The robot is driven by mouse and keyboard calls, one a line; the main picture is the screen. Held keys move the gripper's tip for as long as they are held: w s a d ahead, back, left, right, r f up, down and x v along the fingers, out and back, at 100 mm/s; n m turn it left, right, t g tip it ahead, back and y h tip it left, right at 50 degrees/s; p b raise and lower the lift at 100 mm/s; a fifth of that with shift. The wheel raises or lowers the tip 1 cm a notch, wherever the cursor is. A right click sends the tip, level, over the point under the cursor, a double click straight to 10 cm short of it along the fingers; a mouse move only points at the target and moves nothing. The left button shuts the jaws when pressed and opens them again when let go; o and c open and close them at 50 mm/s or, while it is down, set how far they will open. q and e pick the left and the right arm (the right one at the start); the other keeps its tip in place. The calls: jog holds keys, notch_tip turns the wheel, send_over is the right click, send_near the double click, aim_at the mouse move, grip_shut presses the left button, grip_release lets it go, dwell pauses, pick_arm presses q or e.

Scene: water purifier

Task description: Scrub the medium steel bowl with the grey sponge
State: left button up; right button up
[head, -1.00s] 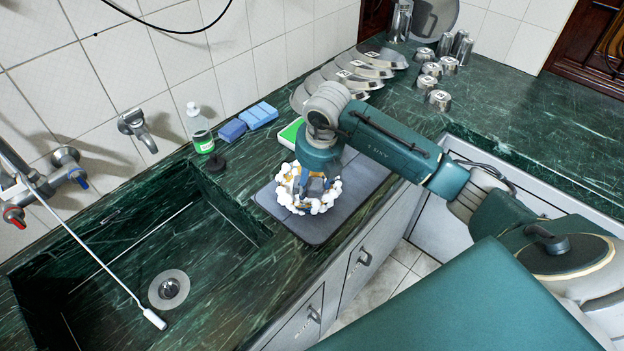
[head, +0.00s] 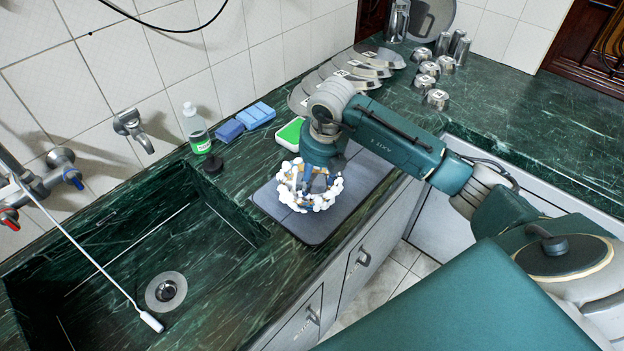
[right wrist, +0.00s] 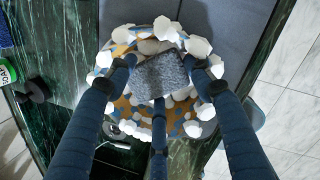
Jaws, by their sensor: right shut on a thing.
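The medium steel bowl (head: 301,201) sits on the grey mat (head: 312,228). White foam lumps ring its rim, and blue and orange-brown patches show on it. The right wrist view shows the bowl (right wrist: 131,106) from above with the foam around it. My right gripper (head: 318,172) reaches down into the bowl. It is shut on the grey sponge (right wrist: 157,76), with fingers on both sides and one at the near edge. The sponge is inside the bowl's outline; its contact with the bowl's inner surface is hidden. My left gripper is in neither view.
The sink (head: 110,262) lies left of the mat. A soap bottle (head: 196,130), blue sponges (head: 250,118) and a green-and-white pad (head: 289,132) stand behind. Plates (head: 345,86) and several metal cups (head: 429,80) are farther back. The right counter is mostly clear.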

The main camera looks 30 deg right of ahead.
aim_at(296, 185)
jog(key=shift+w+d, duration=0.3)
jog(key=shift+d, duration=0.45)
jog(key=shift+w+a+f+b, duration=0.1)
jog(key=shift+w+a+b, duration=0.4)
jog(key=shift+w+a, duration=0.5)
jog(key=shift+a, duration=1.3)
jog(key=shift+s+a+p, duration=0.5)
jog(key=shift+s+a, duration=0.4)
jog(key=shift+a, duration=0.05)
jog(key=shift+s+p, duration=0.3)
jog(key=shift+s, duration=1.05)
